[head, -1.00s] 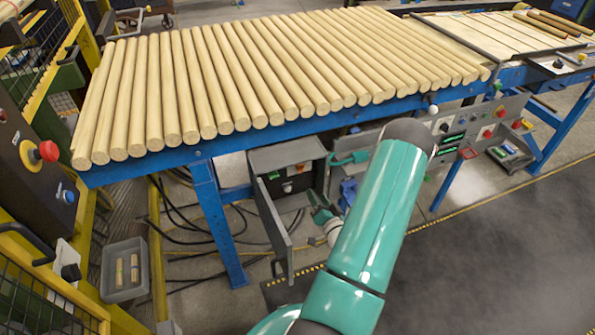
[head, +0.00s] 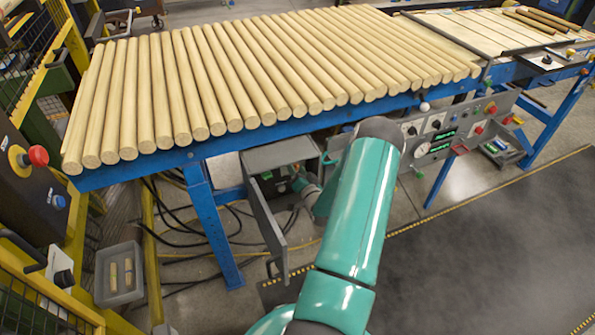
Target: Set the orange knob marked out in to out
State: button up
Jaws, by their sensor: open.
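I cannot make out an orange knob with an out/in marking; no such lettering is readable. An open grey control box (head: 283,152) hangs under the roller table, with small controls on a dark face inside. Its door (head: 267,220) stands open toward me. My gripper (head: 297,182) is at the box's opening, small and partly covered by my arm, with its fingers toward the inside. It is open, and I see nothing held. Whether it touches any control cannot be told. A small orange-yellow knob (head: 517,120) shows on the right-hand panel, far from my gripper.
The blue-framed table (head: 140,172) carries a row of wooden rods (head: 270,70) above the box. A blue leg (head: 213,225) and loose cables stand left of the door. A red button (head: 38,156) sits on the left post. A grey bin (head: 120,273) is on the floor.

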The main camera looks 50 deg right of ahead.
jog(key=shift+c, duration=0.4)
jog(key=c, duration=0.9)
jog(key=n, duration=1.1)
jog(key=shift+a+n, duration=0.25)
jog(key=shift+n, duration=0.15)
jog(key=o, duration=1)
